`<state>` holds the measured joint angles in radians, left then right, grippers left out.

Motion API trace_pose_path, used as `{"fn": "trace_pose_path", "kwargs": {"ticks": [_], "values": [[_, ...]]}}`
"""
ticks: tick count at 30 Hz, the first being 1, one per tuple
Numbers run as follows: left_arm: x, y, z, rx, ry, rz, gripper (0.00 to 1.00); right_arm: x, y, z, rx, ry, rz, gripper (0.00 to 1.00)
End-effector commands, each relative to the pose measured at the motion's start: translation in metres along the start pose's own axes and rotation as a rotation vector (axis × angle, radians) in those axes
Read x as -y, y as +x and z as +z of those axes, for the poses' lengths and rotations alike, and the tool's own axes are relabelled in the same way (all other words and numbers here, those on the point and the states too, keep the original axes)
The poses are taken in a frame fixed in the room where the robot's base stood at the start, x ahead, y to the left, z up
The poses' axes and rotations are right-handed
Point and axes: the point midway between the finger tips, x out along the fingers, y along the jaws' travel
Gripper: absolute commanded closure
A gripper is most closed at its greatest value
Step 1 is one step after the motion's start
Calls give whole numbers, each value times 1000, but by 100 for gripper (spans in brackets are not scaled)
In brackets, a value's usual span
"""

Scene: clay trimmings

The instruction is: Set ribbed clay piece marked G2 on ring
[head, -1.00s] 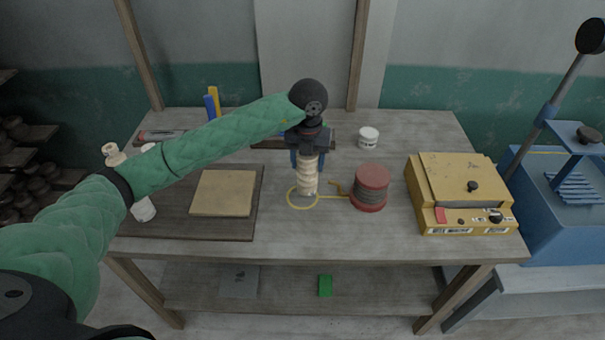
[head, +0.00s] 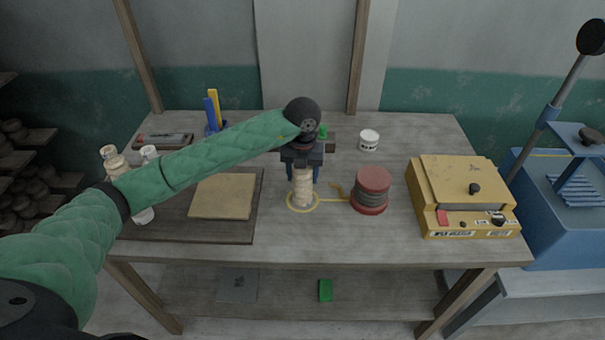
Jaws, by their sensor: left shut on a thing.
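The ribbed clay piece (head: 303,188) is pale and upright, and its base is within the yellow ring (head: 290,204) on the table. Whether its base touches the table I cannot tell. Any G2 mark is too small to read. My left gripper (head: 303,170) points down from above and is shut on the top of the piece. My right gripper is not in view.
A red spool (head: 371,190) stands close to the right of the ring. A yellow box device (head: 463,195) is farther right. A clay slab on a dark board (head: 210,229) and pale bottles (head: 113,164) are on the left. A white jar (head: 369,140) stands behind.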

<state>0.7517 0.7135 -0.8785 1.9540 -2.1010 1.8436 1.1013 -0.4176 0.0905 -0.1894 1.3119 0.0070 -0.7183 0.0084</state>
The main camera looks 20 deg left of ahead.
Motion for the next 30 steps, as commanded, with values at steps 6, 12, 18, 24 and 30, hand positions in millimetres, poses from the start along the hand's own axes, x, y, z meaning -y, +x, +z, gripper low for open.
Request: {"fn": "trace_pose_path", "kwargs": {"ticks": [6, 12, 18, 24, 30], "values": [[0, 2, 0, 0, 0, 0, 36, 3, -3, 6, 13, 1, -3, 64], [0, 2, 0, 0, 0, 0, 24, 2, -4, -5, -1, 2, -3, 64], [0, 0, 0, 0, 0, 0, 24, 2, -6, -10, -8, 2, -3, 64], [0, -20, 1, 2, 0, -1, 24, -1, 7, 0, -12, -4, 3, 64], [0, -60, 0, 2, 1, -1, 24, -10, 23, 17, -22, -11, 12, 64]]}}
